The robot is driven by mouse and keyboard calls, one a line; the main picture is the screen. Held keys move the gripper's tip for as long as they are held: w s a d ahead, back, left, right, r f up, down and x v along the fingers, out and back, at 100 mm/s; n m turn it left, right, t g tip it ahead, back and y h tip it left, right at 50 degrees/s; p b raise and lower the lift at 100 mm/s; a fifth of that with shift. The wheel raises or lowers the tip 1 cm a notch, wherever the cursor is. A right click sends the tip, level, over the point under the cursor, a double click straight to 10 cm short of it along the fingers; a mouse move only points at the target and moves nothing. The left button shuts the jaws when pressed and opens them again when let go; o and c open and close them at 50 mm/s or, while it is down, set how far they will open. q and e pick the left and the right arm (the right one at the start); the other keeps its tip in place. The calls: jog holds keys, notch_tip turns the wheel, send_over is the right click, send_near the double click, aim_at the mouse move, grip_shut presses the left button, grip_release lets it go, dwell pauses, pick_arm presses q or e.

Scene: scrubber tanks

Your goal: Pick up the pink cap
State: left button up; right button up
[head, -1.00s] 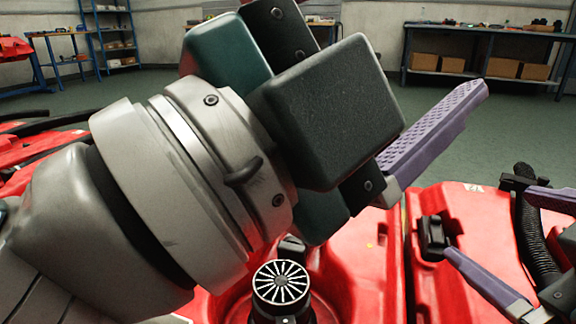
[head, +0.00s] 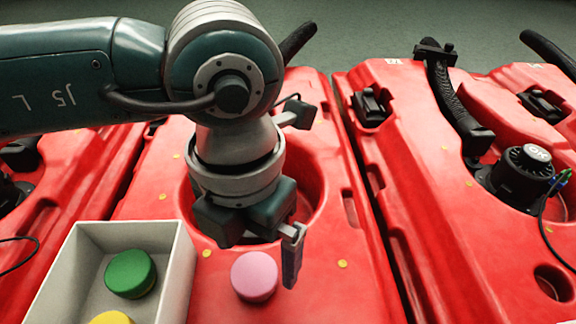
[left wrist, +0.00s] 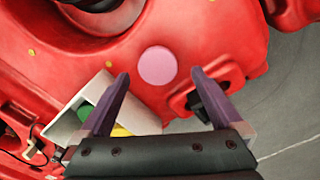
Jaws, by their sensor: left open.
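The pink cap (head: 254,276) is a round disc lying on the red tank top (head: 330,290), right of a white box. It also shows in the left wrist view (left wrist: 157,66), centred ahead of the two purple fingers. My left gripper (left wrist: 160,73) is open and empty, with its fingertips spread on either side of the cap in that view. In the head view one purple finger (head: 291,258) points down just right of the cap; the other finger is hidden. The gripper does not visibly touch the cap. My right gripper is out of view.
The white box (head: 182,270) holds a green cap (head: 130,273) and a yellow cap (head: 112,318). A round recess (head: 308,185) lies behind my left gripper. A black dial cap (head: 525,172) and hose (head: 447,100) stand on the right tank.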

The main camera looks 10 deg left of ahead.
aim_at(252, 275)
pick_arm(q)
jog(key=shift+a+f, duration=0.1)
jog(key=shift+f, duration=0.4)
jog(key=f+b, duration=0.2)
jog(key=f, duration=0.1)
jog(key=f+b, duration=0.1)
jog(key=b, duration=0.1)
jog(key=shift+s+a+f, duration=0.15)
jog(key=shift+s+f, duration=0.15)
jog(key=shift+r, duration=0.1)
jog(key=c, duration=1.4)
